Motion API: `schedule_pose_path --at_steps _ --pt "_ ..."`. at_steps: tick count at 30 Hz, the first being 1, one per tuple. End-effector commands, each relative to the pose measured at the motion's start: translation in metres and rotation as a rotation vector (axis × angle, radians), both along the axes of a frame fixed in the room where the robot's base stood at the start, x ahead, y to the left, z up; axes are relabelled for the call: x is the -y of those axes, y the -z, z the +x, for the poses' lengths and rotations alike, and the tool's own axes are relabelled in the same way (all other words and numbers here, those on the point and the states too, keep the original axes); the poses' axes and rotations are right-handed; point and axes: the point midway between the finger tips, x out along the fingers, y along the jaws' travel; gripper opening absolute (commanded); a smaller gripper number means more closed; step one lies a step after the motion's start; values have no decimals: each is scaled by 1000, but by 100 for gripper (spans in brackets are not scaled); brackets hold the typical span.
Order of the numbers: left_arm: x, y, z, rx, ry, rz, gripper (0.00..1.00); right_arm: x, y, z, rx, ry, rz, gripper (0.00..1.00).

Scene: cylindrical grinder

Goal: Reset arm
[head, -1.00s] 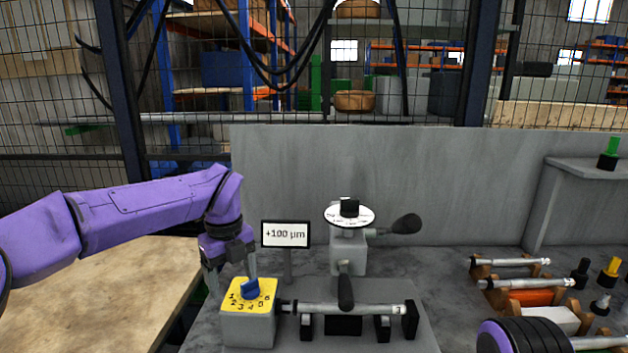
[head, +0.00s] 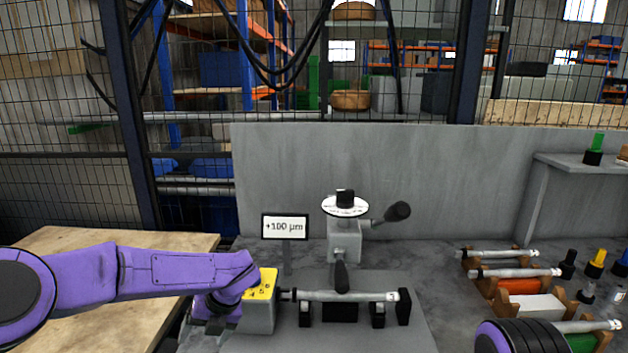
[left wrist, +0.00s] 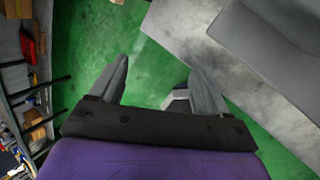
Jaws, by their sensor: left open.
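My left arm comes in low from the left in the head view, and its purple wrist (head: 228,279) covers part of the yellow-topped dial box (head: 261,285). The left gripper's fingers are hidden behind the wrist there. In the left wrist view the left gripper (left wrist: 165,80) is open, its two grey fingers apart and empty above a green floor. My right arm shows only as a dark ringed purple part (head: 508,337) at the bottom right; its gripper is out of view.
The grinder (head: 344,240) holds a horizontal shaft (head: 345,296) beside the dial box. A sign (head: 285,227) reads "+100 µm". Shafts on wooden racks (head: 515,273) lie to the right. A wooden table (head: 100,241) is at left; a grey panel (head: 430,180) stands behind.

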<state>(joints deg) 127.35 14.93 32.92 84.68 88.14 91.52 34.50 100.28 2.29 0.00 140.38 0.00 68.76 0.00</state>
Motion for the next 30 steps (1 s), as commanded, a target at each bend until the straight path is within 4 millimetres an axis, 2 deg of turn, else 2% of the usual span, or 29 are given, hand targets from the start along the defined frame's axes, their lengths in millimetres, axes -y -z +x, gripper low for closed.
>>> schedule_pose_path --at_steps 1,5,8,9,11,12,15,18,21,24,30 --pt "-10 21 -9 -42 87 71 77 0 0 0 0 0 0 0" --pt "-42 83 -36 -197 441 293 77 0 1 0 0 0 0 0" --pt "-66 143 -77 -407 883 471 77 0 2 0 0 0 0 0" --pt "-72 167 -100 -510 1096 524 77 0 2 0 0 0 0 0" --pt "-76 201 -141 -659 1424 565 77 0 3 0 0 0 0 0" --pt "-77 220 -171 -748 1633 566 77 0 3 0 0 0 0 0" --pt "-73 249 -245 -906 2072 509 77 0 3 0 0 0 0 0" --pt "-70 259 -302 -979 2366 423 77 0 4 0 0 0 0 0" --pt "-67 260 -334 -1000 2525 362 77 0 4 0 0 0 0 0" --pt "-65 260 -346 -1003 2580 339 77 0 4 0 0 0 0 0" --pt "-65 260 -345 -1001 2579 341 77 0 4 0 0 0 0 0"
